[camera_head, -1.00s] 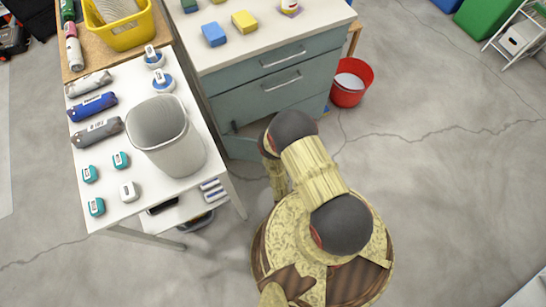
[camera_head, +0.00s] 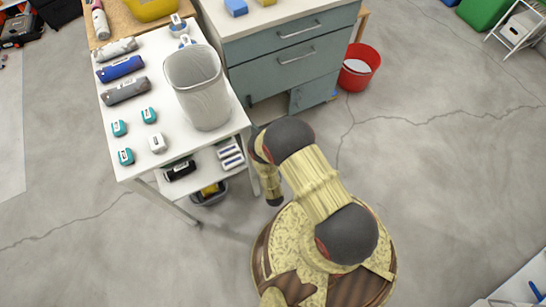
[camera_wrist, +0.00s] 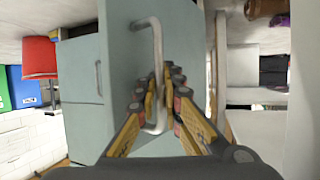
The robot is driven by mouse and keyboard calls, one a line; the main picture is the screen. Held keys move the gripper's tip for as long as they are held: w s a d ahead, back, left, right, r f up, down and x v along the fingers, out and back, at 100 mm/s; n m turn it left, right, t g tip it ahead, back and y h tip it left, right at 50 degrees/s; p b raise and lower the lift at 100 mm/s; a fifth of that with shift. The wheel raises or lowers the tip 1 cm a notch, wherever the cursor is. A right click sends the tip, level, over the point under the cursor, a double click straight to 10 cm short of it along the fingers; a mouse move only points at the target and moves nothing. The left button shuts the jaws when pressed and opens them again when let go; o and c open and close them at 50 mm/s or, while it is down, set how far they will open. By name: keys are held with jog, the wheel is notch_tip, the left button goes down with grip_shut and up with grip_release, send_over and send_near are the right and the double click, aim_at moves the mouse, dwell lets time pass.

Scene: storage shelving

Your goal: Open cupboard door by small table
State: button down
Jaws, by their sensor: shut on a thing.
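The small white table (camera_head: 165,75) stands at the left in the head view, with the grey-teal cabinet (camera_head: 300,72) behind and to its right. In the wrist view, my gripper (camera_wrist: 160,88) is shut on the upright metal bar handle (camera_wrist: 157,38) of a teal cupboard door (camera_wrist: 125,45). The door's panel fills the middle of that view, and its edge shows at the right. In the head view, a pale gap shows low in the cabinet's left part. My gripper and the held door cannot be made out there.
A dark tub (camera_head: 208,193) is under the table.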

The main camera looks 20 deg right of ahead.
jog(key=shift+s+a, duration=0.4)
jog(key=shift+a, duration=0.05)
jog(key=c, duration=1.9)
grip_release()
jog(key=shift+w+r, duration=0.1)
jog(key=shift+w, duration=0.05)
